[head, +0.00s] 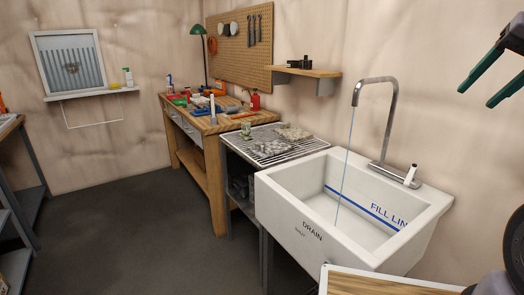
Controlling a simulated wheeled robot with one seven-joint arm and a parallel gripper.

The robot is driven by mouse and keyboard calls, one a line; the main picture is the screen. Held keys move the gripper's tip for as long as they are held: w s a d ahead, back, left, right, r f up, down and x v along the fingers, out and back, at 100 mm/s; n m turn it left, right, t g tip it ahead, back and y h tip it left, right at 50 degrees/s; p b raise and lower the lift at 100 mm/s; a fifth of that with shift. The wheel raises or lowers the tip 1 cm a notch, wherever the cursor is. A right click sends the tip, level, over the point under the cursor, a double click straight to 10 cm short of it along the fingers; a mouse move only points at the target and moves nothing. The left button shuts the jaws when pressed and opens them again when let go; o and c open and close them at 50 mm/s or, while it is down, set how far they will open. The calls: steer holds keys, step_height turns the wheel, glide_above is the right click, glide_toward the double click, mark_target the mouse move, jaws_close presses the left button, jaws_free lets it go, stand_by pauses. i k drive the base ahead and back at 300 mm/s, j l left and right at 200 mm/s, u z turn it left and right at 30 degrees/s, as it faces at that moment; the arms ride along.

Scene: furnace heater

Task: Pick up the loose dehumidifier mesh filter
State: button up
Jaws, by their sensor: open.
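I cannot pick out the dehumidifier mesh filter for certain. A grey crumpled item (247,147) and a beige item (293,132) lie on the ribbed draining surface (268,157) left of the sink, too small to identify. My gripper (478,99) shows at the upper right with its two green fingers apart. It looks empty and is in the air, well to the right of the draining surface in the picture.
A white sink (290,205) has water running from its tall tap (393,110). A wooden workbench (217,150) with tools stands beyond. The dark floor (120,210) at left is clear.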

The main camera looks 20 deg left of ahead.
mark_target(267, 150)
steer(key=j+z, duration=0.1)
steer(key=j, duration=0.4)
steer(key=k+j+z, duration=0.1)
steer(key=j, duration=0.4)
steer(key=k+j, duration=0.1)
steer(key=j, duration=0.45)
steer(key=k+j+z, duration=0.15)
steer(key=j, duration=0.35)
steer(key=i+j+z, duration=0.1)
steer(key=j, duration=0.25)
steer(key=i+j, duration=0.15)
steer(key=j, duration=0.2)
steer(key=i+j+z, duration=0.15)
steer(key=j, duration=0.25)
steer(key=i+j, duration=0.1)
steer(key=i, duration=0.2)
steer(key=i+j+z, duration=0.1)
steer(key=i, duration=0.15)
